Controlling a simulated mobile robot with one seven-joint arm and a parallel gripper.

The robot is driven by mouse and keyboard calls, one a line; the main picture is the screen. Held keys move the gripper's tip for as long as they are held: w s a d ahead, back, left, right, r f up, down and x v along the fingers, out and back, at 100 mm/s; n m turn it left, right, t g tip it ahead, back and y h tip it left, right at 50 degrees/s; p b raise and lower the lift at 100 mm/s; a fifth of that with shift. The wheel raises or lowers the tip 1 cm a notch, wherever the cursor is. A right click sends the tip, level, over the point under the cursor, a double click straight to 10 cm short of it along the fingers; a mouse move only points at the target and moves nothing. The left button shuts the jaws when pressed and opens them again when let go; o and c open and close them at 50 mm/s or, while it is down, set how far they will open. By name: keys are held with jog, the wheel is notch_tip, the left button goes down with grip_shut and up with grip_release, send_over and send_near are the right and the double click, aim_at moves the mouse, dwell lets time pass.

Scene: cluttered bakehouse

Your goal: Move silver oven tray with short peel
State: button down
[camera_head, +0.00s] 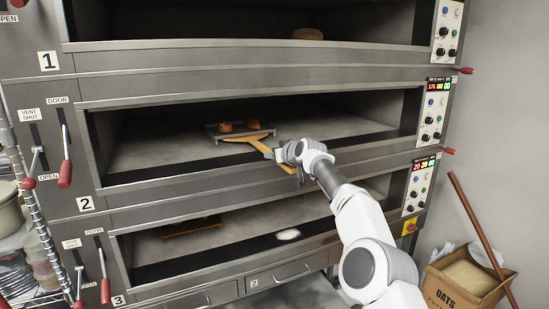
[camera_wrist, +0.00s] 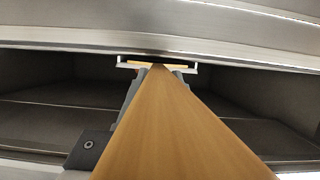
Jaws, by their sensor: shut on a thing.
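The silver oven tray (camera_head: 214,133) lies inside the middle oven deck, marked 2, with two brown loaves (camera_head: 239,126) on it. My gripper (camera_head: 279,156) is at that deck's opening, shut on the short wooden peel (camera_head: 261,146). The peel's far end reaches the front edge of the tray; I cannot tell whether it is under it. In the wrist view the peel (camera_wrist: 170,125) fills the middle and narrows toward the tray (camera_wrist: 192,66), whose light rim shows beyond it. The gripper's fingers are mostly hidden by the peel.
The upper deck (camera_head: 220,28) holds a brown loaf (camera_head: 307,34). The lower deck (camera_head: 250,232) holds a dark brown tray (camera_head: 190,227) and a white patch. Red-tipped levers stand left of the decks. An oats box (camera_head: 455,294) with a leaning pole stands at right. Deck 2 is clear around the tray.

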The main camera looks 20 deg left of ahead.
jog(key=shift+r+t+y+b, duration=0.5)
jog(key=shift+r+b, duration=0.25)
jog(key=shift+b, duration=1.15)
jog(key=shift+r, duration=0.1)
dwell(0.6)
